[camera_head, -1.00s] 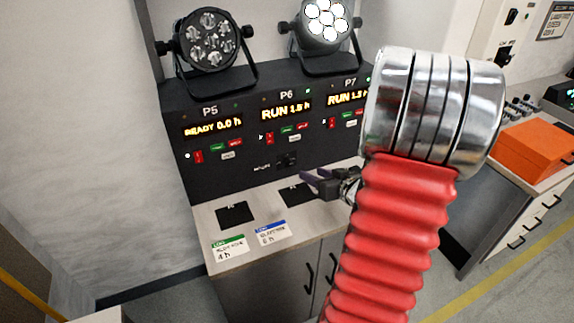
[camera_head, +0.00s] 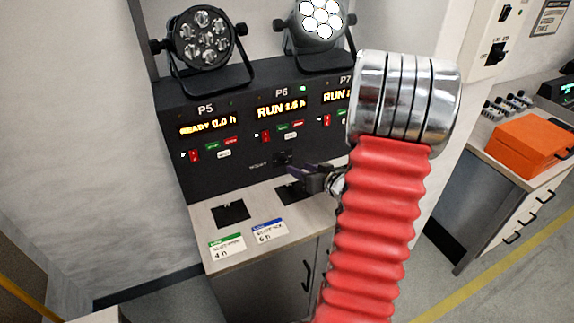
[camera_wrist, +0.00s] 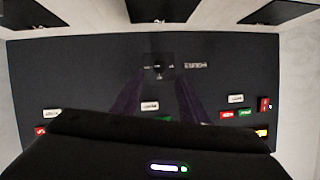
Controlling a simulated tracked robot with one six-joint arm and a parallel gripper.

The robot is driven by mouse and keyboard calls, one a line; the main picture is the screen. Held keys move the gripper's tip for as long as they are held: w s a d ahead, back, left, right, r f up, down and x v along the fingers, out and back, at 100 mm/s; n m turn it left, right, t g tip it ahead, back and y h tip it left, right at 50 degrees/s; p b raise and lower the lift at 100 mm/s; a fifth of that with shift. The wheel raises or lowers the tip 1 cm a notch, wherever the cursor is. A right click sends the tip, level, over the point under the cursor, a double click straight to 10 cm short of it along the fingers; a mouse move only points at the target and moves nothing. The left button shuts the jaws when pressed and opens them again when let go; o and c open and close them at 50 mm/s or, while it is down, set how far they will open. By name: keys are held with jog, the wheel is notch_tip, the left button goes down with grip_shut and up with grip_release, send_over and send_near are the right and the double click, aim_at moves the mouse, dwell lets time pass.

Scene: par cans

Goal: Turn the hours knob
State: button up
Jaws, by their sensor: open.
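The hours knob (camera_head: 283,157) is a small dark knob on a square plate, low on the black control panel (camera_head: 225,175), below the P6 section. It also shows in the wrist view (camera_wrist: 158,67), where the picture is upside down. My gripper (camera_head: 291,170) is in front of the panel, just below and right of the knob. Its two dark purple fingers are apart and empty. In the wrist view the fingers (camera_wrist: 157,88) point toward the panel on either side of the knob's line, and I see no contact. The knob's fine markings are too small to read.
Two stage lights (camera_head: 203,42) (camera_head: 320,24) stand on the panel; the right one is lit. The bench (camera_head: 285,222) carries black squares and two labelled cards (camera_head: 226,246) (camera_head: 270,231). My red arm hides P7's right side. An orange box (camera_head: 530,146) sits on another bench at right.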

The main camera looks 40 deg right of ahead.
aim_at(285, 162)
jog(key=x, duration=0.8)
jog(key=shift+w, duration=0.2)
jog(key=shift+c, duration=0.5)
jog(key=c, duration=0.9)
jog(key=shift+a, duration=0.2)
grip_shut()
